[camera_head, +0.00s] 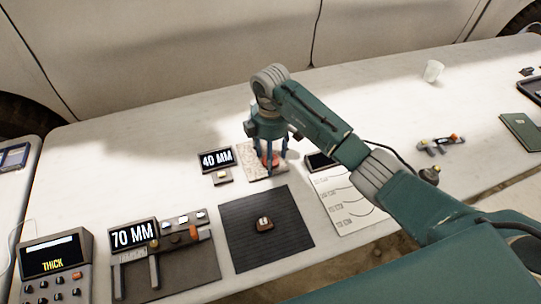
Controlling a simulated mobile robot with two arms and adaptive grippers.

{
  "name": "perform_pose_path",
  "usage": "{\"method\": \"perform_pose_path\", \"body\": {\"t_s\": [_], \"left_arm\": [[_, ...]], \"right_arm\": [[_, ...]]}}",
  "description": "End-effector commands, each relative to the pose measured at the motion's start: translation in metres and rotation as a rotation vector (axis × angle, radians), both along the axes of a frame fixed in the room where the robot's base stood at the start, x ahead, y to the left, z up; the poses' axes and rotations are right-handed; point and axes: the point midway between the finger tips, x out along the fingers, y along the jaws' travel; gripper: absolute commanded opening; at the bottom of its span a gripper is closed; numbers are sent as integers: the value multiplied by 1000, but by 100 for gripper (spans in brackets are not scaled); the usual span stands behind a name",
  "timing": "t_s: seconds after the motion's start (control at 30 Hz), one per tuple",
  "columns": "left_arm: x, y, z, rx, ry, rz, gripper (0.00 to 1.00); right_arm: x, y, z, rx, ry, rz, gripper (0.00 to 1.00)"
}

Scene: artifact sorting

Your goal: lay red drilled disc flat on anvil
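A red object (274,159), likely the red drilled disc, is low between the fingers of my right gripper (270,163). The fingers partly hide it, and its drilled hole cannot be made out. The gripper points down over a pale speckled plate (250,157), with its fingers spaced around the red object. I cannot tell whether they touch it or whether it rests on the plate. I cannot tell for sure which thing is the anvil. My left gripper is not in view.
A "40 MM" display (216,160) stands left of the plate. A dark ribbed mat (240,254) holds a small brown piece (264,225). A caliper-like tool (185,262) with a "70 MM" display (134,235) lies front left. A white cup (433,71) stands at the back right.

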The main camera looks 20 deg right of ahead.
Motion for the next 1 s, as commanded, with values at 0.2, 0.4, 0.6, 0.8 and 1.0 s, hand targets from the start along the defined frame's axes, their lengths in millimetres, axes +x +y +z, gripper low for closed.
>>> {"method": "perform_pose_path", "body": {"t_s": [0.2, 0.4, 0.6, 0.8, 1.0], "left_arm": [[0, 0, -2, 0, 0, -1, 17], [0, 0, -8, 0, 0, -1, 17], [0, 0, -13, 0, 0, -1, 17], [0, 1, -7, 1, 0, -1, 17], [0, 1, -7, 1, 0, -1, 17]], "right_arm": [[2, 0, 21, 0, -5, 0, 56], [2, 0, 65, 0, -6, 0, 56], [1, 0, 102, 0, -4, -1, 56], [0, 0, 122, -1, -2, -1, 56], [0, 0, 124, 0, 0, 0, 56]]}}
